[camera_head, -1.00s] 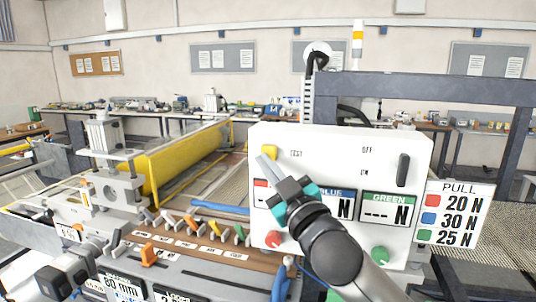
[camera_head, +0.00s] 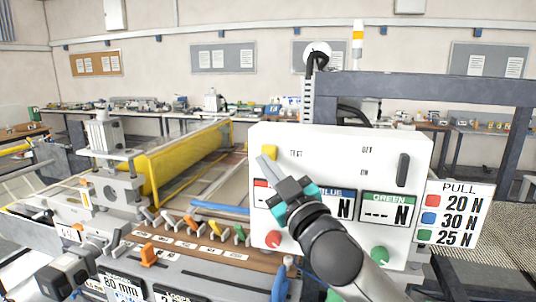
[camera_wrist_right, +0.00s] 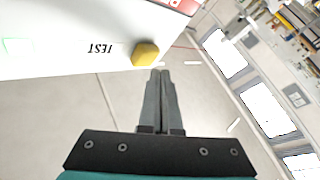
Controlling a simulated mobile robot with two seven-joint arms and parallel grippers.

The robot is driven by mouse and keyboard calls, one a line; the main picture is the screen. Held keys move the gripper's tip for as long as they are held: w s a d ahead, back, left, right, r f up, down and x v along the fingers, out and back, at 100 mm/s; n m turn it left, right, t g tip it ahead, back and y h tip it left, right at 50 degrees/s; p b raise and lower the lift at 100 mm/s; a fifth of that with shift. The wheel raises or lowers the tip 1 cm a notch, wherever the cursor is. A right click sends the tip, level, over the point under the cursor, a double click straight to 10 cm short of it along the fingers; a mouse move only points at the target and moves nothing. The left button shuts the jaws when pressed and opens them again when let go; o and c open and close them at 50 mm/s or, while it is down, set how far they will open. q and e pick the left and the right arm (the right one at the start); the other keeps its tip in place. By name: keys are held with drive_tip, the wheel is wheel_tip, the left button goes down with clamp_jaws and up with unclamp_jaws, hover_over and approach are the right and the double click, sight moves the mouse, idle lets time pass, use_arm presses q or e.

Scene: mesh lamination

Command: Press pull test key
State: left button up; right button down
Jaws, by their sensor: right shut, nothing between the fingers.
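The yellow key (camera_head: 269,152) sits at the upper left of the white control panel (camera_head: 330,150), beside the label TEST. My right gripper (camera_head: 264,164) is shut and empty in front of the panel's left part, its tips just below the yellow key in the head view. In the right wrist view the yellow key (camera_wrist_right: 145,53) is just beyond and left of the closed fingertips (camera_wrist_right: 160,72). I cannot tell whether the tips touch it. My gripper and arm partly hide the red and blue displays. My left gripper is not clearly in view.
The panel also has a black switch (camera_head: 403,170) marked OFF and ON, a red knob (camera_head: 273,239) and a green knob (camera_head: 380,255). A PULL sign (camera_head: 455,212) reads 20 N, 30 N, 25 N. Several coloured levers (camera_head: 215,229) line the machine's front left.

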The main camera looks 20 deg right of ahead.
drive_tip(key=shift+w+d, duration=0.1)
idle(0.4)
drive_tip(key=shift+w+d, duration=0.15)
drive_tip(key=shift+w, duration=0.1)
drive_tip(key=shift+w+d, duration=0.35)
drive_tip(key=shift+w, duration=0.1)
idle(1.0)
drive_tip(key=shift+s+a+p, duration=0.35)
drive_tip(key=shift+s+a, duration=0.2)
drive_tip(key=shift+s, duration=0.25)
drive_tip(key=s+a, duration=0.1)
drive_tip(key=s, duration=0.1)
drive_tip(key=s+a, duration=0.2)
drive_tip(key=shift+p, duration=0.4)
drive_tip(key=shift+d, duration=0.1)
idle(0.6)
